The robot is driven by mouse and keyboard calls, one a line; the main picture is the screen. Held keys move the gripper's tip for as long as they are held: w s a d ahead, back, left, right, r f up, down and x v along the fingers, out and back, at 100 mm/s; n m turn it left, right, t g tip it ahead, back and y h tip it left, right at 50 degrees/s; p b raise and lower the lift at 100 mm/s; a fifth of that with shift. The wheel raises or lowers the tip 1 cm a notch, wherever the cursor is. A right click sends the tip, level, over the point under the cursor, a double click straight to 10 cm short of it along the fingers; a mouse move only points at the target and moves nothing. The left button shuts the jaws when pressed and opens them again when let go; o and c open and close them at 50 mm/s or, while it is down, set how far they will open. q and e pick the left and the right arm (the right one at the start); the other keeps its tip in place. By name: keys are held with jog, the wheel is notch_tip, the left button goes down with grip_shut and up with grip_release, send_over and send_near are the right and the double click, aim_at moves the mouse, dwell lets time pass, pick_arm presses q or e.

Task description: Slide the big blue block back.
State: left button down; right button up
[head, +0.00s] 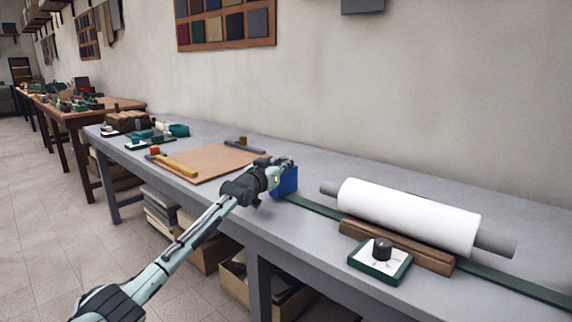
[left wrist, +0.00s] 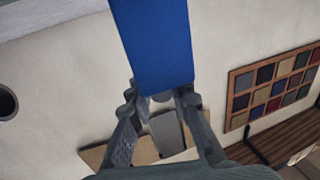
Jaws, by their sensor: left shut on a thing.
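The big blue block (head: 286,182) stands on the grey workbench, at the left end of a dark green strip (head: 315,207) that runs right along the bench top. My left gripper (head: 281,165) reaches in from the left and is at the block's upper part, partly covering it. In the left wrist view the block (left wrist: 155,45) fills the top middle, and my left gripper (left wrist: 160,101) is shut on its near end. The lower part of the block's contact with the strip is hard to make out. My right gripper is not in view.
A white roll (head: 405,213) lies on a wooden cradle (head: 395,245) to the right. A green-edged pad (head: 380,262) with a black knob stands before it. A tan board (head: 205,161) and yellow bar (head: 176,167) lie left of the block. The wall is behind the bench.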

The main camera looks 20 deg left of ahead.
pick_arm(q)
jog(key=c, duration=1.4)
grip_release()
jog(key=shift+a, duration=0.5)
jog(key=shift+o, duration=0.2)
jog(key=shift+d, duration=0.1)
jog(key=shift+s+d, duration=0.1)
jog(key=shift+s, duration=0.2)
jog(key=s+a, duration=0.1)
jog(key=s, duration=1)
jog(key=shift+s, duration=0.25)
